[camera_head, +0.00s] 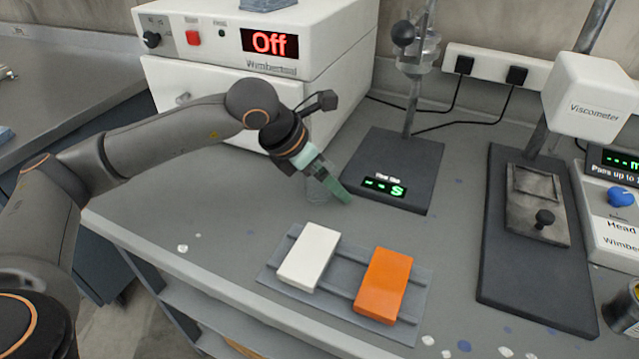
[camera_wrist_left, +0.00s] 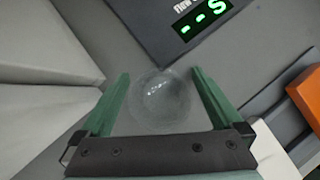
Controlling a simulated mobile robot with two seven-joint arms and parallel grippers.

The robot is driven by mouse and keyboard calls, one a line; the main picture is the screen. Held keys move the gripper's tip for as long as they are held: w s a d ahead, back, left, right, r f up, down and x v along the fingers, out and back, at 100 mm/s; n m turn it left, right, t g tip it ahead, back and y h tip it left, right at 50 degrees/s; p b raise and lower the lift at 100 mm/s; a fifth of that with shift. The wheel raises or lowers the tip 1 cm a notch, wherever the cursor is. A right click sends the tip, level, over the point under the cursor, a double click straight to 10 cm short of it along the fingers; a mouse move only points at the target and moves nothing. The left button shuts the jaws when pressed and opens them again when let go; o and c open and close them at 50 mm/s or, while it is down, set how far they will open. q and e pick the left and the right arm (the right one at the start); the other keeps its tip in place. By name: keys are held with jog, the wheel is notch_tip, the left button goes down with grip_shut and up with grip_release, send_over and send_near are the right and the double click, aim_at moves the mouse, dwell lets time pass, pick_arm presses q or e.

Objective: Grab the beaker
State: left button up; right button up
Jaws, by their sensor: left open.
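A clear, round glass beaker (camera_wrist_left: 163,98) shows in the left wrist view, between the two green fingers of my left gripper (camera_wrist_left: 161,80). The fingers are spread apart, one on each side of it, and it looks close to both; I cannot tell whether either touches. In the head view my left gripper (camera_head: 338,190) points down toward the grey bench, just left of the flow unit. The beaker (camera_head: 317,193) is only faintly visible there, partly hidden by the gripper. My right gripper is not in view.
The dark flow unit base (camera_head: 390,160) stands close right of the gripper. A white cabinet (camera_head: 230,88) reading "Off" is behind. A grey rack (camera_head: 340,291) with a white block (camera_head: 308,256) and an orange block (camera_head: 382,284) lies in front. A viscometer (camera_head: 590,95) stands right.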

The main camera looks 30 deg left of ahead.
pick_arm(q)
jog(key=shift+d+f, duration=0.1)
jog(key=shift+f, duration=0.1)
jog(key=c, duration=1.3)
jog(key=shift+r, duration=0.15)
